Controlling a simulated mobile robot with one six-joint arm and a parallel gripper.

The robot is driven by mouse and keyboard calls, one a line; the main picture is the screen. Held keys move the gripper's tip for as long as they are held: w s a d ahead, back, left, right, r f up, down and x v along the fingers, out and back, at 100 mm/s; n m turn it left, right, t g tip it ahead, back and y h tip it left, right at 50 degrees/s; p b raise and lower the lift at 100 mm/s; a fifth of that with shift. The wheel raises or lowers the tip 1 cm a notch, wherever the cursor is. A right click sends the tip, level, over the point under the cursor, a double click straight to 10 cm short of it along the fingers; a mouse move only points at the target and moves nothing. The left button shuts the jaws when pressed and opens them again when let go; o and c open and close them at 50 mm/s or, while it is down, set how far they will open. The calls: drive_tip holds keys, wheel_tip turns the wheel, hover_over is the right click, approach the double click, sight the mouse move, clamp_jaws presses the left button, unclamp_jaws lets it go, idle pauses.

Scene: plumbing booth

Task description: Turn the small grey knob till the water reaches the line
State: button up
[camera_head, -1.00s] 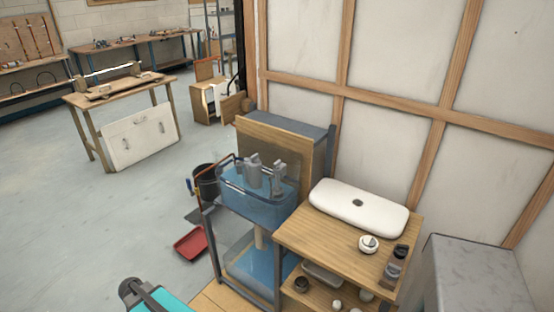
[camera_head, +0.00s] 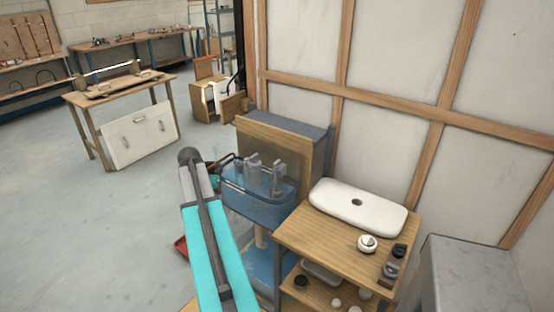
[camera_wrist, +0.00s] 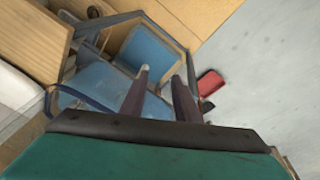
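A clear tank (camera_head: 258,205) with bluish water stands on a dark frame beside the wooden panel in the head view. Grey upright fittings (camera_head: 265,176) stand in its top. I cannot pick out a small knob or a level line on it. In the wrist view my gripper (camera_wrist: 160,82) has its two dark fingers apart with nothing between them. Blue surfaces of the tank and stand (camera_wrist: 150,48) show beyond the fingers. In the head view my arm reaches up along the tank's left side, and I cannot make out the gripper's fingers there.
A wooden shelf unit (camera_head: 290,235) with a white basin (camera_head: 358,206) and small fittings stands right of the tank. A grey box (camera_head: 475,280) is at the far right. A red dustpan (camera_wrist: 210,82) lies on the floor. The open floor (camera_head: 90,220) at left is clear.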

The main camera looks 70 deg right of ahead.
drive_tip(key=s+d+r+m+h, duration=0.1)
drive_tip(key=s+d+r+m, duration=0.1)
drive_tip(key=s+d+r, duration=0.35)
drive_tip(key=s+d+r+m, duration=0.2)
drive_tip(key=s+d+r, duration=0.1)
drive_tip(key=d+r, duration=0.45)
drive_tip(key=m+h, duration=0.1)
drive_tip(key=m, duration=0.1)
approach(277, 162)
drive_tip(key=v, duration=0.5)
drive_tip(key=shift+w+a+p, duration=0.2)
drive_tip(key=shift+a+p, duration=0.1)
drive_tip(key=shift+p, duration=0.1)
drive_tip(key=shift+p+x, duration=2.15)
drive_tip(key=shift+x, duration=4.7)
drive_tip(key=shift+s+d, duration=0.1)
drive_tip(key=shift+s, duration=0.1)
